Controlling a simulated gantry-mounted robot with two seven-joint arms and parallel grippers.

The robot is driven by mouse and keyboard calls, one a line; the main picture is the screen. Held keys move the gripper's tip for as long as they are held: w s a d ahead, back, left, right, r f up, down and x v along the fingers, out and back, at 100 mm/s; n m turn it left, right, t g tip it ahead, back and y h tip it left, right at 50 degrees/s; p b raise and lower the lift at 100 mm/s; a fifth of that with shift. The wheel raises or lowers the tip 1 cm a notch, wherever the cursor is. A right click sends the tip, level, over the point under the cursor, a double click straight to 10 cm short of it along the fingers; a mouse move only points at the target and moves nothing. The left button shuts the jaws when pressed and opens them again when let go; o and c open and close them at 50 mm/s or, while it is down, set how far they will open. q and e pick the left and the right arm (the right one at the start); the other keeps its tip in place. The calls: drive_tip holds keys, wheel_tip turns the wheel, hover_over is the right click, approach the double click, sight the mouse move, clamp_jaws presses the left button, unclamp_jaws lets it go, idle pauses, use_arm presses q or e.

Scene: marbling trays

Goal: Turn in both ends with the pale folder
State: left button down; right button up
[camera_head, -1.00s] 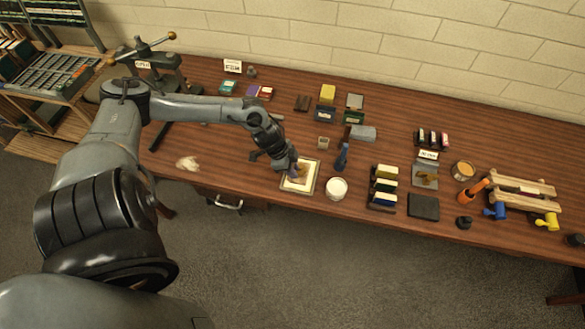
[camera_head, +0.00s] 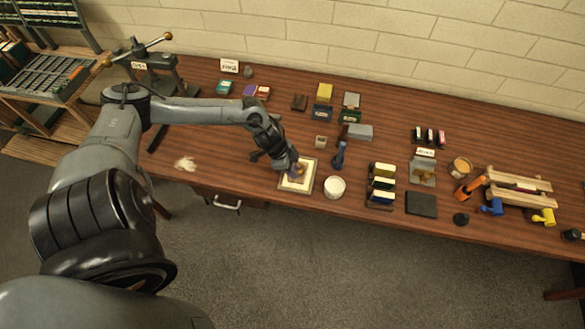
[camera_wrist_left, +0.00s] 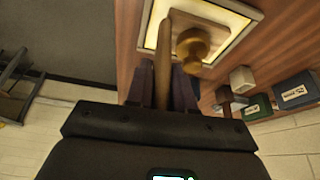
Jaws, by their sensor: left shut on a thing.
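A flat pale panel with a dark rim (camera_head: 283,186) lies near the table's front edge, with a yellowish middle. A brass knob-shaped piece (camera_wrist_left: 192,48) stands on it in the left wrist view. My left gripper (camera_head: 292,170) is over the panel. In the left wrist view its fingers (camera_wrist_left: 163,85) are shut on a slim tan stick, the folder (camera_wrist_left: 163,45), whose tip reaches over the panel. I cannot tell whether the tip touches it. In the head view the folder is too small to make out. My right gripper is not in view.
A small pale box (camera_head: 320,141) sits behind the panel. A rack of coloured blocks (camera_head: 381,185) stands farther right. The table left of the panel is mostly clear.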

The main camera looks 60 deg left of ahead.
use_arm(q)
drive_tip(key=shift+w+d, duration=0.15)
drive_tip(key=shift+w, duration=0.05)
drive_tip(key=shift+w+d, duration=0.15)
drive_tip(key=shift+d, duration=0.05)
drive_tip(key=shift+w+d+p, duration=0.25)
drive_tip(key=shift+w+p, duration=0.05)
drive_tip(key=shift+p, duration=0.1)
idle(0.9)
drive_tip(key=shift+w+d, duration=0.1)
drive_tip(key=shift+w, duration=0.05)
drive_tip(key=shift+w+d+p, duration=0.2)
drive_tip(key=shift+p, duration=0.1)
idle(0.7)
drive_tip(key=shift+w+d, duration=0.25)
drive_tip(key=shift+w, duration=0.05)
